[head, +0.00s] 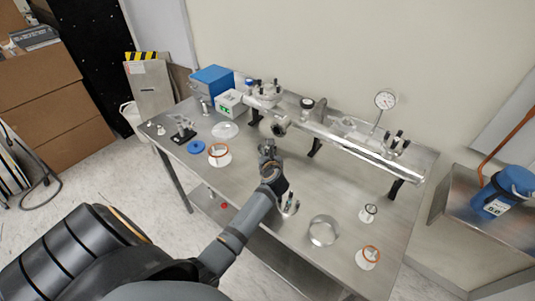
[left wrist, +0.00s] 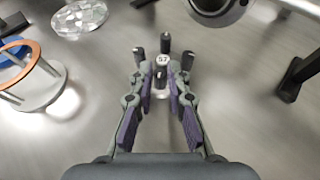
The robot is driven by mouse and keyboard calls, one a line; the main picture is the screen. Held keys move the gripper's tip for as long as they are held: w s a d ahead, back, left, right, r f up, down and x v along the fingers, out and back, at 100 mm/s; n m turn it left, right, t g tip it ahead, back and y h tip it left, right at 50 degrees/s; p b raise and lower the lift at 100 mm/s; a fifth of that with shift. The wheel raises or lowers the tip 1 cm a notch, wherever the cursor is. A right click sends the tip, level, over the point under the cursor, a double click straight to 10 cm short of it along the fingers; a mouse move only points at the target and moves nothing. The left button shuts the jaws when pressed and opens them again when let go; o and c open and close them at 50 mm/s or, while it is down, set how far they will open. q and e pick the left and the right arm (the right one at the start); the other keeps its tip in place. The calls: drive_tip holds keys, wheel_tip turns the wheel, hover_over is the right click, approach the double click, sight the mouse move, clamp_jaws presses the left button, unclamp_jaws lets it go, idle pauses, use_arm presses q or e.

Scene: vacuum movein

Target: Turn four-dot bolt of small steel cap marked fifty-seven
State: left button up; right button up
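The small steel cap marked 57 (left wrist: 163,61) is at the centre of the left wrist view, with its label facing me. Black bolts stand around it: one at the far side (left wrist: 165,43), one at the left (left wrist: 138,57), one at the right (left wrist: 187,61). Their dots are too small to count. My left gripper (left wrist: 161,80) has its purple-padded fingers apart, with their tips close to the cap's near side. I cannot tell whether they touch it. In the head view my left gripper (head: 268,149) is over the table near the pipe end and hides the cap. My right gripper is not in view.
The steel pipe (head: 345,141) with a gauge (head: 385,100) stands on black supports behind. Left are an orange-ringed part (head: 219,149), a blue disc (head: 196,147) and a clear disc (head: 225,130). Another bolted part (head: 289,205) stands near my forearm.

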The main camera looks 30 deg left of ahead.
use_arm(q)
drive_tip(key=shift+d, duration=0.1)
drive_tip(key=v, duration=0.7)
drive_tip(key=shift+s+d, duration=0.15)
drive_tip(key=shift+s, duration=0.05)
idle(0.4)
